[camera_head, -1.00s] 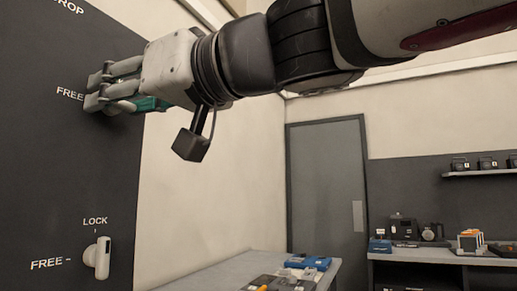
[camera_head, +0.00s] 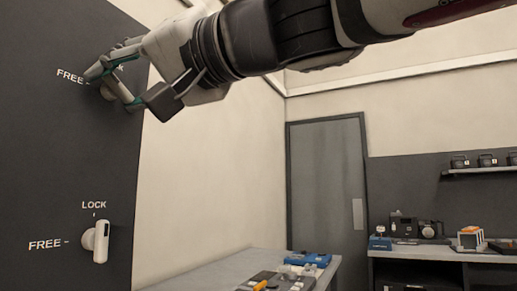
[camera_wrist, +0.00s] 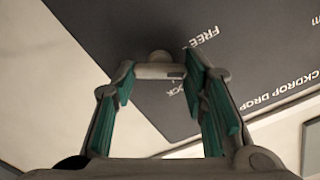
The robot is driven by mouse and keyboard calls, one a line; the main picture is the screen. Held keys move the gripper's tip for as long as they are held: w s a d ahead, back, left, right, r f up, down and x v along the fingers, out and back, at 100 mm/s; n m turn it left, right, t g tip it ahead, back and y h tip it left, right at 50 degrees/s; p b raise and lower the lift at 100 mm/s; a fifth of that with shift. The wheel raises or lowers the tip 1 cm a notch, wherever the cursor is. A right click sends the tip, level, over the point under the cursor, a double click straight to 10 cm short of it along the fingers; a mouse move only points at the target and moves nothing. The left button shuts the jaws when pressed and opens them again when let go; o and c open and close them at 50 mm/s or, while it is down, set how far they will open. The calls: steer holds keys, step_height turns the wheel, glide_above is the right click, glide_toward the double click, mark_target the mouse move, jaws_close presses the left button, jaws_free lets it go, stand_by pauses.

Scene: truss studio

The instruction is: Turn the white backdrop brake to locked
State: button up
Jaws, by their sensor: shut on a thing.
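The upper brake knob (camera_wrist: 158,72) is a pale rounded piece with a short bar, on a dark wall panel (camera_head: 60,150). My gripper (camera_head: 112,88) reaches it from the right in the head view, and its fingers are shut on the knob's bar in the wrist view. In the head view the fingers hide most of the knob and part of its LOCK label; its FREE label (camera_head: 70,76) shows at left. The fingers are tilted. I cannot tell exactly which mark the bar points to.
A second white knob (camera_head: 97,242) sits lower on the panel, its bar upright, with LOCK above and FREE at left. A table (camera_head: 215,270) with blue and dark items is below right. A grey door (camera_head: 327,185) and a workbench (camera_head: 440,255) stand behind.

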steer(key=m, duration=0.5)
steer(key=shift+w+f+m, duration=0.1)
steer(key=shift+m, duration=0.3)
steer(key=m+p, duration=0.1)
steer(key=m, duration=0.4)
steer(key=shift+f+m, duration=0.1)
steer(key=shift+m, duration=0.5)
steer(key=o, duration=1.2)
steer(key=shift+c, duration=0.2)
steer(key=v, duration=1.2)
steer(key=shift+f, duration=0.1)
